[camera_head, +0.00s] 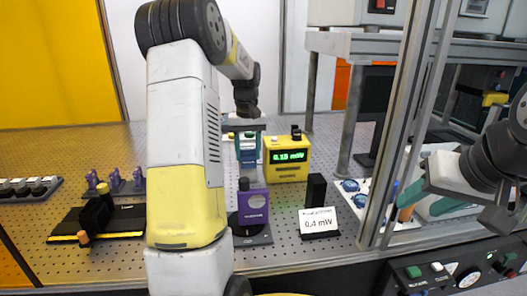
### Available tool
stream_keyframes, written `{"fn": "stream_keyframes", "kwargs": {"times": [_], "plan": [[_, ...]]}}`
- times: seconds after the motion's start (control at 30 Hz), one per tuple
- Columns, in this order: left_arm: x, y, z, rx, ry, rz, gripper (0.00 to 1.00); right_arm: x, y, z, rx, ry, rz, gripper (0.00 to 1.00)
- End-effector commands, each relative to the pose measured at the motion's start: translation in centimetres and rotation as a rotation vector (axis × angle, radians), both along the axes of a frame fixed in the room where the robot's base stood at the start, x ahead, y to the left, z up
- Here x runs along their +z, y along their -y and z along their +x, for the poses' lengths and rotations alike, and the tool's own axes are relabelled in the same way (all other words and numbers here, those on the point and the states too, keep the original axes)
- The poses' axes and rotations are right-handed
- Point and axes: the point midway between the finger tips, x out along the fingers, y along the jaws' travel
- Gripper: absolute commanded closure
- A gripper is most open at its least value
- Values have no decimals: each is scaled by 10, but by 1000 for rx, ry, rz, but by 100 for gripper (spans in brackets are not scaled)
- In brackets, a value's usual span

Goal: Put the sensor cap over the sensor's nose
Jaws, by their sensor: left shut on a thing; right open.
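My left gripper (247,150) hangs pointing down just behind and above the sensor, seen past my own arm. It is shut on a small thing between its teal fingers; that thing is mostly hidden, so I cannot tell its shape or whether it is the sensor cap. It appears apart from the sensor. My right gripper (408,197) is open at the right, behind the upright metal frame post. I cannot make out the sensor cap elsewhere.
A yellow meter (288,157) reading 0.15 mW stands behind the sensor. A 0.4 mW sign (318,222) and a black block (316,190) are to its right. A dark rail with small mounts (120,219) lies left. Metal posts (405,150) rise at right.

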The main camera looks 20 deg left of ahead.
Motion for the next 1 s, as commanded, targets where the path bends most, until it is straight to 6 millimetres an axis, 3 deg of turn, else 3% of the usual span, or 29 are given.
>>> {"fn": "stream_keyframes", "kwargs": {"times": [0.6, 0.63, 0.73, 1.0], "plan": [[-8, 0, 0, 0, -1, 0, 79, 0, 0, 0, 0, 0, 0, 53], [-7, 0, 0, 0, -1, 0, 49, 0, 0, 0, 0, 0, 0, 53], [-7, 0, 0, 0, -1, 0, 30, 0, 0, 0, 0, 0, 0, 53], [-7, 0, 0, 0, 0, 0, 28, 0, 0, 0, 0, 0, 0, 53]]}}
